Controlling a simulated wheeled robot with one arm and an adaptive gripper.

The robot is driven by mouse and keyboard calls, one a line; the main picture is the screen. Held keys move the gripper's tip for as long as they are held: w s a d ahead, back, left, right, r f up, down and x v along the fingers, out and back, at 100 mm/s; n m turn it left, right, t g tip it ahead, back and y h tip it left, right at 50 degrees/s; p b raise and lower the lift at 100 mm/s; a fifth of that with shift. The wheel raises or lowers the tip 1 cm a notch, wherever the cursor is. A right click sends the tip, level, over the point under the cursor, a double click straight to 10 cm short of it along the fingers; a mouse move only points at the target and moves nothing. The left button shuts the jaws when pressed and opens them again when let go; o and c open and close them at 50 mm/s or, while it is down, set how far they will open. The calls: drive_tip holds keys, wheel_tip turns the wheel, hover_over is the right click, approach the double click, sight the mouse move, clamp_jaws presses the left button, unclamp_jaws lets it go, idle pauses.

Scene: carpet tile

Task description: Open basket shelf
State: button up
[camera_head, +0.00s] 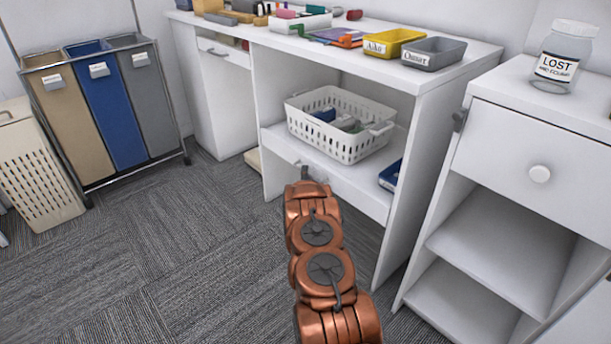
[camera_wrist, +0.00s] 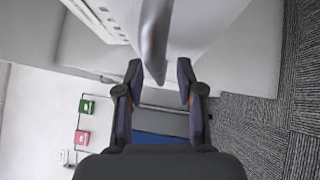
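The basket shelf (camera_head: 345,180) is a white pull-out board with a front panel, under the desk top. A white perforated basket (camera_head: 345,145) with grey and blue items stands on it. My copper arm reaches up to the shelf's front, and my gripper is mostly hidden behind it in the head view. In the wrist view my gripper (camera_wrist: 160,84) is open, with its dark fingers apart. A grey bar-like handle (camera_wrist: 154,40) ends between or just beyond the fingertips. I cannot tell whether they touch it.
A white drawer unit (camera_head: 500,200) with a jar (camera_head: 563,57) stands right. Laundry bins (camera_head: 108,110) and a cream hamper (camera_head: 38,170) stand left. Trays (camera_head: 433,53) lie on the desk top. Grey carpet (camera_head: 190,250) is clear in front.

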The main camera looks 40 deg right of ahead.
drive_tip(key=shift+w+d, duration=0.4)
drive_tip(key=shift+r, duration=0.1)
clamp_jaws()
idle(0.5)
